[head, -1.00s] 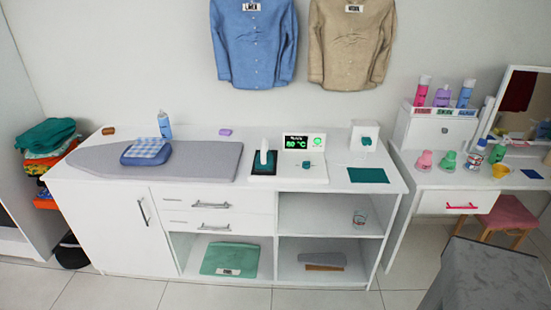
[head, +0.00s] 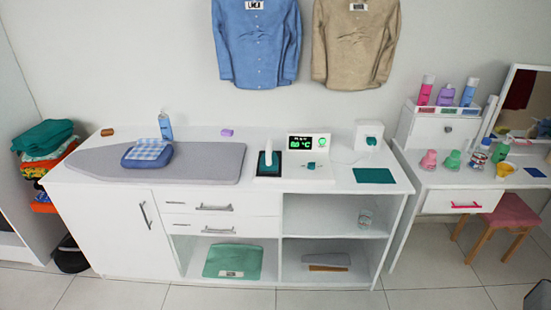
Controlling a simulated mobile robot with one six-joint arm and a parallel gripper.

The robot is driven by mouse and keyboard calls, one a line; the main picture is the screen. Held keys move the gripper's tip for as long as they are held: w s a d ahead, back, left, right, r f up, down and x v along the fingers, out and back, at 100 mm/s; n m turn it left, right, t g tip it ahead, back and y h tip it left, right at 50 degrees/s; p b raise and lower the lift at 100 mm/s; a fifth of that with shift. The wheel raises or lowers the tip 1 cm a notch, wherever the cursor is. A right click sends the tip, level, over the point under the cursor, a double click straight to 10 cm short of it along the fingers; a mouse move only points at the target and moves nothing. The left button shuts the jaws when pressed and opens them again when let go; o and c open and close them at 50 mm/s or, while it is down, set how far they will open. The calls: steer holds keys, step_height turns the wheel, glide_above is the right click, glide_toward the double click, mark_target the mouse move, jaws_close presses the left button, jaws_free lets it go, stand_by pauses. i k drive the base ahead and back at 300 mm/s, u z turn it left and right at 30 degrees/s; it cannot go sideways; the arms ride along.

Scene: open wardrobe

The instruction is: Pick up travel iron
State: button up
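What looks like the travel iron (head: 268,158), small with a white upper part and a teal lower part, stands upright on a dark pad (head: 260,172). The pad lies on the white counter, just right of the grey ironing board (head: 205,172). A white control unit with a green-lit display (head: 303,143) stands right beside it. My gripper is not in view, so its state and distance from the iron do not show.
A folded blue checked cloth (head: 148,153) lies on the board and a spray bottle (head: 165,125) stands behind it. A white box (head: 369,134) and teal mat (head: 373,175) are at the counter's right. A pink stool (head: 505,215) stands by the vanity. The floor in front is mostly clear.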

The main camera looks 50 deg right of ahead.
mark_target(270, 164)
steer(key=u, duration=0.05)
steer(key=i, duration=1)
steer(key=z, duration=0.1)
